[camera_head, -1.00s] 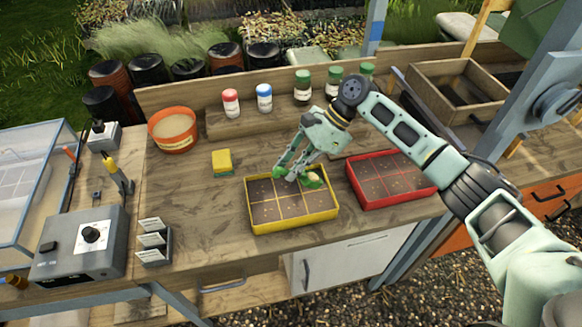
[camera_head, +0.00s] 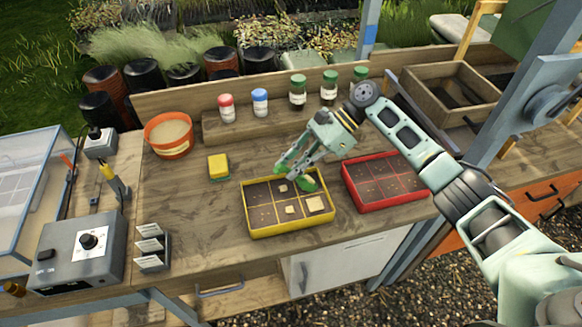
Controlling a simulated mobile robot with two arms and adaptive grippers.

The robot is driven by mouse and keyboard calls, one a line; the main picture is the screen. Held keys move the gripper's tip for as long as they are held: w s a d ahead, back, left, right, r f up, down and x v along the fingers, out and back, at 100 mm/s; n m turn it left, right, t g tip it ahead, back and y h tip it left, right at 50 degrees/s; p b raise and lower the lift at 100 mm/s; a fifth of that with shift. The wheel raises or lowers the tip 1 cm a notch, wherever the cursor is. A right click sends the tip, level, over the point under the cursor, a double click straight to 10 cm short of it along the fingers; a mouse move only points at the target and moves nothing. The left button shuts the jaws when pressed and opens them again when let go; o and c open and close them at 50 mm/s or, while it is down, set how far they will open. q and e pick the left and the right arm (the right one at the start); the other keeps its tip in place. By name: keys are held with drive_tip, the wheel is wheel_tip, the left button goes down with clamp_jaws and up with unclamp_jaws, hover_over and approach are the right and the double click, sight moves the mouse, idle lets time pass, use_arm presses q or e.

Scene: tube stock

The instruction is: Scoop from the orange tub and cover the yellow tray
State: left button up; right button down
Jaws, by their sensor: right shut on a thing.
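The orange tub (camera_head: 168,149) stands at the back left of the bench, with pale beige material inside. The yellow tray (camera_head: 291,231) lies at the front middle, divided into cells of dark soil. Pale patches lie in it: a larger one (camera_head: 317,204) in the front right cell and smaller ones (camera_head: 291,210) elsewhere. My right gripper (camera_head: 290,169) is shut on a green scoop (camera_head: 306,183), low over the tray's back right part. The scoop looks tilted, and I see no pale material in it. My left gripper is not in view.
A red tray (camera_head: 386,204) with soil stands just right of the yellow tray. A yellow and green sponge (camera_head: 218,166) lies between tub and tray. Bottles (camera_head: 298,90) line the back shelf. A grey control box (camera_head: 80,247) and label holder (camera_head: 152,248) stand at left.

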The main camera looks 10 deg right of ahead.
sight(282, 170)
drive_tip(key=shift+a+p, duration=0.85)
drive_tip(key=shift+a, duration=0.65)
drive_tip(key=shift+a+p, duration=1.95)
drive_tip(key=shift+a, duration=5)
drive_tip(key=d+p, duration=0.1)
drive_tip(key=d, duration=0.7)
drive_tip(key=shift+s+d, duration=0.15)
drive_tip(key=shift+d, duration=0.1)
wheel_tip(282, 170, up, 5)
drive_tip(key=t+h, duration=0.1)
drive_tip(key=h, duration=0.7)
drive_tip(key=shift+t, duration=0.4)
